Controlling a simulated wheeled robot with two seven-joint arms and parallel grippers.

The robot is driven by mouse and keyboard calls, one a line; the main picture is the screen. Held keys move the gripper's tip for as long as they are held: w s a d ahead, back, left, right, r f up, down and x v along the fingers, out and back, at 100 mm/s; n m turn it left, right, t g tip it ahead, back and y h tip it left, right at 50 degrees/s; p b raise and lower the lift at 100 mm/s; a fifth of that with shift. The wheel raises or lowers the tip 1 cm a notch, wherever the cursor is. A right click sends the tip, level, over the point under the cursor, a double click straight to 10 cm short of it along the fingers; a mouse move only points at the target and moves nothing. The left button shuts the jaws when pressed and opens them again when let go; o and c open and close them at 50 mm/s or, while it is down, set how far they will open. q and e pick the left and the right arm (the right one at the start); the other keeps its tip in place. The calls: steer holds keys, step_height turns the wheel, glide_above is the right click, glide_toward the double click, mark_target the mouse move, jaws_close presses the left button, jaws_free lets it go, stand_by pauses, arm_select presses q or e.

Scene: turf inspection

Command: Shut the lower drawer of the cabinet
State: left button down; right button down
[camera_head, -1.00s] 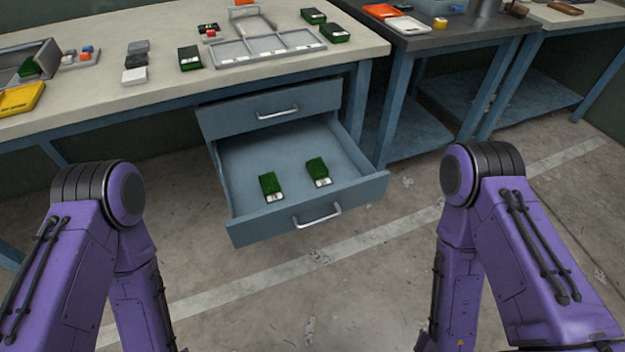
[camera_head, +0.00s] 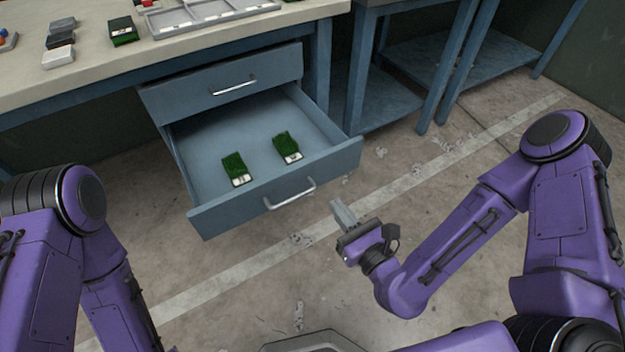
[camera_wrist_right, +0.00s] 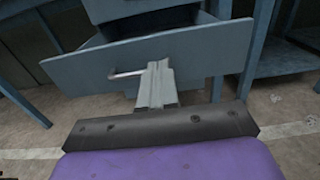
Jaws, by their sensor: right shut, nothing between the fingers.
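The lower drawer (camera_head: 330,168) of the blue-grey cabinet is pulled well out under the workbench, with a silver bar handle (camera_head: 290,194) on its front. Two green turf samples with white labels lie inside, one on the left (camera_head: 235,168) and one on the right (camera_head: 287,148). The upper drawer (camera_head: 180,98) is shut. My right gripper (camera_head: 341,209) is shut and empty, in front of the drawer front and to the right of the handle. In the right wrist view its fingers (camera_wrist_right: 157,75) overlap the drawer front (camera_wrist_right: 205,52) near the handle (camera_wrist_right: 125,75); contact cannot be told. My left gripper is out of view.
The workbench top (camera_head: 95,82) above holds a grey divided tray (camera_head: 210,14), a dark green turf sample (camera_head: 123,31) and grey blocks (camera_head: 60,42). Blue tables with lower shelves (camera_head: 400,97) stand at the right. The concrete floor before the drawer is clear.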

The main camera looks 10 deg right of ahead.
mark_target(306, 167)
steer(key=x, duration=1.1)
steer(key=shift+w+f, duration=0.1)
steer(key=shift+w, duration=0.1)
